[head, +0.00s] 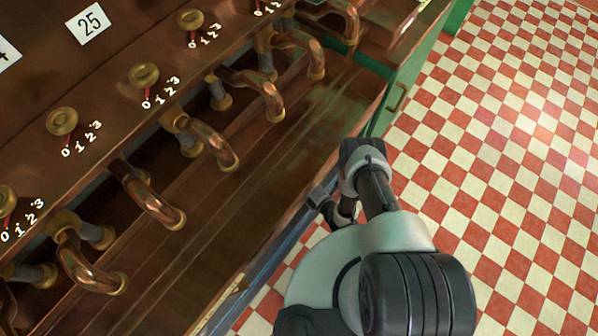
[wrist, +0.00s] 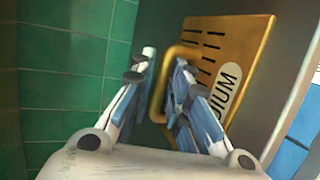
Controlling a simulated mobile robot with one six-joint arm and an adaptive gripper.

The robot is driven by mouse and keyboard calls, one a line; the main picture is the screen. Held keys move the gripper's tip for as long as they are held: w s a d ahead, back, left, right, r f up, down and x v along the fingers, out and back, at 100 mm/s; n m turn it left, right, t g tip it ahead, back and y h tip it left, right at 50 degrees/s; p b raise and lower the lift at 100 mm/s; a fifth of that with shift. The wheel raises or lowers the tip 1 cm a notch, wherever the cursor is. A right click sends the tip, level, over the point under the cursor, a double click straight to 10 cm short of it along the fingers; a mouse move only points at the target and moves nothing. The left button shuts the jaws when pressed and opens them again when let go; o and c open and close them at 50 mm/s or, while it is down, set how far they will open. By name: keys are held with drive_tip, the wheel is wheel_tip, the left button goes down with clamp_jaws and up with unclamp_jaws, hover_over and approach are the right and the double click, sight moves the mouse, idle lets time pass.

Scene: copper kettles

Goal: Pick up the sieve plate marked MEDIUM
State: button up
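The sieve plate (wrist: 236,45) is a brass-coloured plate with dark slots, seen in the wrist view standing on edge against a grey panel. Its pale oval label shows "DIUM"; the rest of the word is hidden behind my right finger. A brass loop handle (wrist: 158,93) sticks out from its left side. My gripper (wrist: 164,62) is open, with one finger on each side of the handle's bar; the right finger reaches into the loop. A gap shows between the bar and the right finger. Whether the left finger touches the bar I cannot tell. The head view shows neither plate nor fingertips.
A green tiled wall (wrist: 62,75) is close on the left in the wrist view. In the head view, a copper counter (head: 215,225) with several pipes and knobs fills the left, above a green cabinet side (head: 415,80). The red-and-white checkered floor (head: 500,150) is clear.

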drive_tip(key=shift+s, duration=0.1)
clamp_jaws()
drive_tip(key=shift+r, duration=0.1)
idle(0.6)
